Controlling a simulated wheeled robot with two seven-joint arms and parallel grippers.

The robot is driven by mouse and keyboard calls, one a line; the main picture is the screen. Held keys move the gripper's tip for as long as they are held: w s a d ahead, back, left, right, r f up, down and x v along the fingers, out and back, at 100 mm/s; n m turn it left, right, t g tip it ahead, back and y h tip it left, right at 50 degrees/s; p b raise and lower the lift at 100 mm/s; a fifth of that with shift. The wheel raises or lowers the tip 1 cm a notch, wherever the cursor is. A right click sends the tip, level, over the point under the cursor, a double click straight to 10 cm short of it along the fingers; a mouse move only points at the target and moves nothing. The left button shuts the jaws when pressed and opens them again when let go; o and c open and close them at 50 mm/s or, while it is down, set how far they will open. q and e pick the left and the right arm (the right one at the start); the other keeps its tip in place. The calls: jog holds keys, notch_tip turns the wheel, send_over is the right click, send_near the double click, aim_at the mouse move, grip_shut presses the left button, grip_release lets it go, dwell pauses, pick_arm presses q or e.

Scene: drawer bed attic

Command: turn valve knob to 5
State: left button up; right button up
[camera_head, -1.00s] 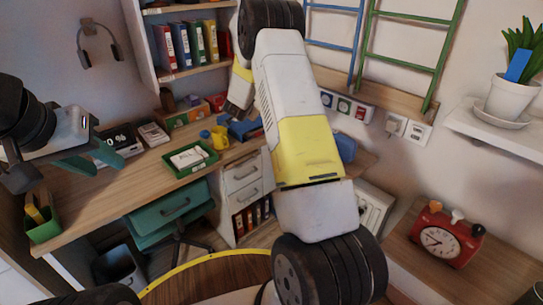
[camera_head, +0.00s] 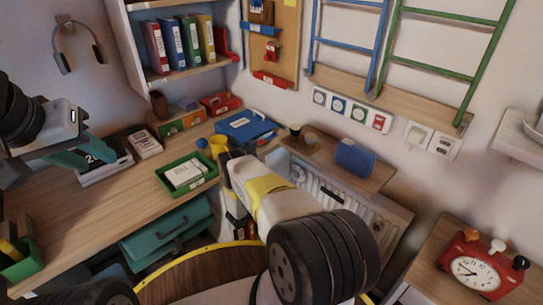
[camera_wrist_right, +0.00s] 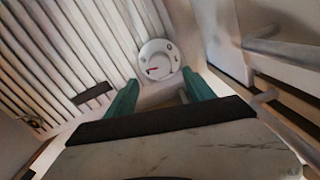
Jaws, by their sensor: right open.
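The valve knob (camera_wrist_right: 160,60) is a round white dial in the right wrist view, in front of the ribbed white radiator (camera_wrist_right: 75,50). It has a short red mark on its left part; its numbers are too small to read. My right gripper (camera_wrist_right: 160,77) is open, its two teal fingers apart below the knob, one to each side, with nothing between them. I cannot tell how far the knob is from the fingertips. My left gripper (camera_head: 72,158) hangs over the desk at the left.
The radiator also shows in the head view (camera_head: 335,198), below a wooden shelf with a blue box (camera_head: 355,158). The desk (camera_head: 60,215) holds a green tray (camera_head: 205,180). A red clock (camera_head: 478,272) stands on a cabinet at the right. Cabinet handles (camera_wrist_right: 285,47) are right of the gripper.

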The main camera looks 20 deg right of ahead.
aim_at(290, 179)
jog(key=shift+w+d+f, duration=0.15)
jog(key=shift+w+d, duration=0.05)
jog(key=shift+d, duration=0.3)
jog(key=x, duration=0.6)
jog(key=shift+w+d, duration=0.25)
jog(key=shift+d, duration=0.1)
grip_shut()
jog(key=m, duration=0.3)
grip_release()
